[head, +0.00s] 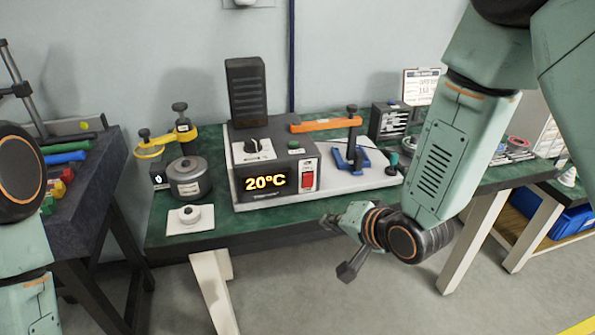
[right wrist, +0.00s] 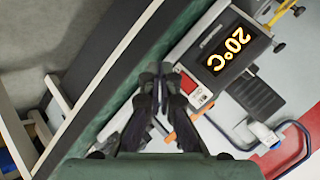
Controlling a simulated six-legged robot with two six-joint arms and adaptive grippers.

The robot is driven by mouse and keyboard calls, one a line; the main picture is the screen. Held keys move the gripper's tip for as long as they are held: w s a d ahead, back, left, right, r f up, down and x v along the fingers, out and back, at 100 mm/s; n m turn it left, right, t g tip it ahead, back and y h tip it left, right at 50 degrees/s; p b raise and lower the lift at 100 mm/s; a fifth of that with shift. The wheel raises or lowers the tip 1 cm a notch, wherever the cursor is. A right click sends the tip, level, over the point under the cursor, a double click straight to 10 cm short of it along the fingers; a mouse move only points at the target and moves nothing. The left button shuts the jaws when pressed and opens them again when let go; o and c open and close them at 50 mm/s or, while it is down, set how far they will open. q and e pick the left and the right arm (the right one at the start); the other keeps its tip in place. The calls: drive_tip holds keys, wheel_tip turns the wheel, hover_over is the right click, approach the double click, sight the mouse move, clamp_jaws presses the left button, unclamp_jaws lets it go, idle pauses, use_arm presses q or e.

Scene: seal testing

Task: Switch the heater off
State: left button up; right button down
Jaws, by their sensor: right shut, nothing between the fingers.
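The heater (head: 275,165) is a dark box with a lit "20°C" display on the green table. Its red rocker switch (head: 309,180) sits at the right end of the front panel. Which way the rocker is tilted is too small to tell. A black dial (head: 253,146) is on top. My right gripper (head: 328,222) is in front of the table, below and right of the switch, apart from it and empty. In the right wrist view its shut fingers (right wrist: 160,78) show close to the red switch (right wrist: 188,82). My left gripper is out of view.
An orange-handled lever (head: 325,124) and a blue clamp (head: 350,158) stand right of the heater on a pale base. A grey metal pot (head: 188,178) and a white plate with a knob (head: 190,217) are left. Floor in front is clear.

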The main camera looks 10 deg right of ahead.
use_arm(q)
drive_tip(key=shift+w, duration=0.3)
use_arm(e)
drive_tip(key=m, duration=0.1)
drive_tip(key=r+m, duration=0.1)
drive_tip(key=shift+w+a+m+t+y, duration=0.3)
drive_tip(key=shift+w+a, duration=0.05)
drive_tip(key=shift+w, duration=0.05)
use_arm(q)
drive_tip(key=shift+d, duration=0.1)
use_arm(e)
drive_tip(key=shift+d+f, duration=0.1)
drive_tip(key=shift+f, duration=0.05)
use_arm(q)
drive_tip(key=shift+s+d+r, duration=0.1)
use_arm(e)
drive_tip(key=shift+w+d, duration=0.1)
drive_tip(key=shift+w, duration=0.05)
approach(308, 181)
drive_tip(key=w+a+f, duration=0.1)
drive_tip(key=f, duration=0.1)
drive_tip(key=w+a+f, duration=0.1)
drive_tip(key=w, duration=0.1)
drive_tip(key=shift+a+f+p, duration=0.3)
drive_tip(key=shift+a+f, duration=0.05)
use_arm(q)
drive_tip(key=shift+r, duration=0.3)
use_arm(e)
drive_tip(key=shift+w+d+f, duration=0.1)
drive_tip(key=shift+w, duration=0.1)
